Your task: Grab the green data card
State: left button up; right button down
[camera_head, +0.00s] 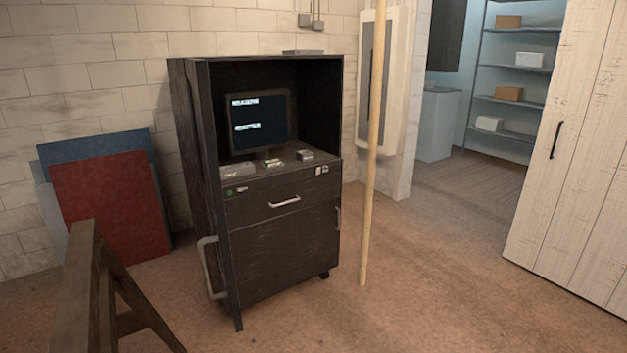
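A small item with green on it (273,162) lies on the shelf of a dark cabinet (285,250), in front of a monitor (260,122). It may be the green data card, but it is too small to tell. Another small green spot (231,192) shows on the cabinet's front panel at the left, beside a pale label; I cannot tell what it is. Neither of my grippers is in view.
Small grey boxes (304,155) sit on the same shelf. A wooden pole (371,150) stands upright just right of the cabinet. A wooden trestle (92,290) stands at the front left, with red and blue panels (110,207) behind. Floor at right is clear.

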aim_at(268, 163)
jog(key=i+l+z, duration=0.15)
jog(key=i+l, duration=0.25)
jog(key=i+l+z, duration=0.15)
jog(key=i+l, duration=0.25)
jog(key=i+l+z, duration=0.15)
jog(key=i, duration=0.45)
jog(key=l, duration=0.1)
